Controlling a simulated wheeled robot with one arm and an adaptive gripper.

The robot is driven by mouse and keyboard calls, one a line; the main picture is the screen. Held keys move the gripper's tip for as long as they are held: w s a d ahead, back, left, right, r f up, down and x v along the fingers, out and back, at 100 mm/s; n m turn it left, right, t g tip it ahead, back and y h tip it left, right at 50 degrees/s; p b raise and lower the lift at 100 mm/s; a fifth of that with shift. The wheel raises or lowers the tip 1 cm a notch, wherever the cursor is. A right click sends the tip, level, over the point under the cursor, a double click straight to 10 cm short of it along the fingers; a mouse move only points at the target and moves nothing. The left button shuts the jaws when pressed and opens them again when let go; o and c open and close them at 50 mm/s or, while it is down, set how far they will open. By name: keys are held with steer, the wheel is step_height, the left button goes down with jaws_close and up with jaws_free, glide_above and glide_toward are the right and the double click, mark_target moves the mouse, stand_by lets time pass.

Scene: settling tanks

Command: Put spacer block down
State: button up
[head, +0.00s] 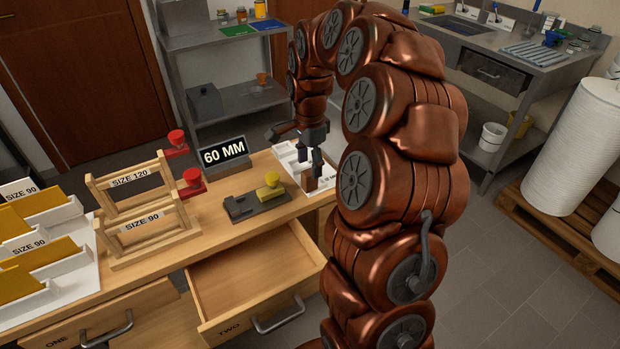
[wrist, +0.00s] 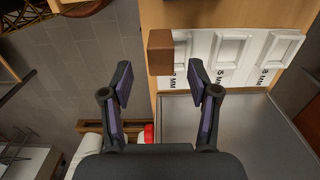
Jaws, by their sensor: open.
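The spacer block (head: 309,183) is a small brown block at the near end of the white slotted tray (head: 291,160) on the bench. In the wrist view the block (wrist: 160,52) stands at the left end of the tray (wrist: 245,76), over its leftmost part; whether it sits fully in a slot I cannot tell. My gripper (head: 315,160) is just above the block, pointing down. In the wrist view my gripper (wrist: 160,78) is open, its two fingers apart with a gap either side of the block's line. Two other tray slots show empty, with partly readable MM labels.
Drawer TWO (head: 255,285) is pulled open below the bench. A paper roll (head: 577,145) stands on a pallet at right.

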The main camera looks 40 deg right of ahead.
mark_target(309, 181)
steer(key=shift+f+p, duration=1.2)
steer(key=shift+f, duration=2.05)
jaws_close()
